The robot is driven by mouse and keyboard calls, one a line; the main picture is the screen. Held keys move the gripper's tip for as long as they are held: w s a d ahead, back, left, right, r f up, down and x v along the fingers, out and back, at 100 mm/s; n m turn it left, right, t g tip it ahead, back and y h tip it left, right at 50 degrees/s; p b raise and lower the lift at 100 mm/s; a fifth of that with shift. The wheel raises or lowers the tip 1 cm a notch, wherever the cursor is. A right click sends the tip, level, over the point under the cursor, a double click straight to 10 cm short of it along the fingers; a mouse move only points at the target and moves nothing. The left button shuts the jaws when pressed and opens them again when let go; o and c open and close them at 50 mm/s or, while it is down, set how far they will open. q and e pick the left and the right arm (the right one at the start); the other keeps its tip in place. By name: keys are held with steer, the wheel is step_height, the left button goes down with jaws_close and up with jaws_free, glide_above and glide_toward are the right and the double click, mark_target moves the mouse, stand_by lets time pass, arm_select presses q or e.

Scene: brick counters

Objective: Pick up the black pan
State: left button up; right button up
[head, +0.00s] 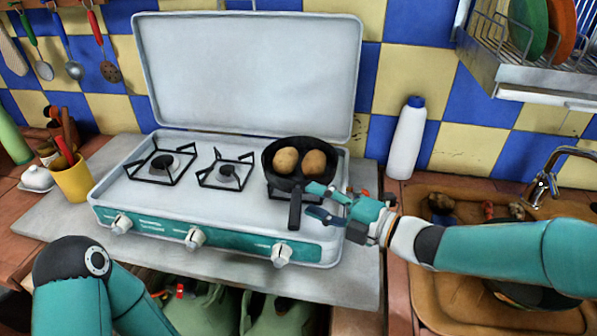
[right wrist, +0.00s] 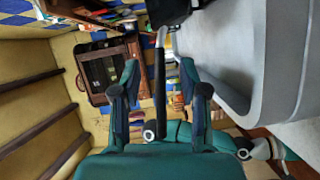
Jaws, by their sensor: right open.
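The black pan (head: 270,165) stands on the right burner of the white and teal stove (head: 225,240), with two brown potatoes (head: 286,160) in it. Its dark handle (head: 294,211) points toward the stove's front edge. My right gripper (head: 312,201) is open just right of the handle, its fingers pointing left. In the right wrist view the handle (right wrist: 160,85) shows between the two spread fingers of the right gripper (right wrist: 159,70); I see no finger closed on it. Part of the pan (right wrist: 168,12) shows at the top. My left arm is at the lower left; its gripper is out of view.
Two empty burners (head: 225,172) lie left of the pan, and the raised lid (head: 250,75) stands behind. A white bottle (head: 407,140) stands right of the stove. A sink (head: 450,290) lies under my right arm. A yellow cup (head: 73,181) is at left.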

mark_target(299, 192)
steer(key=p+x, duration=0.1)
steer(key=x, duration=0.3)
steer(key=shift+a, duration=0.3)
jaws_close()
steer(key=shift+r, duration=0.1)
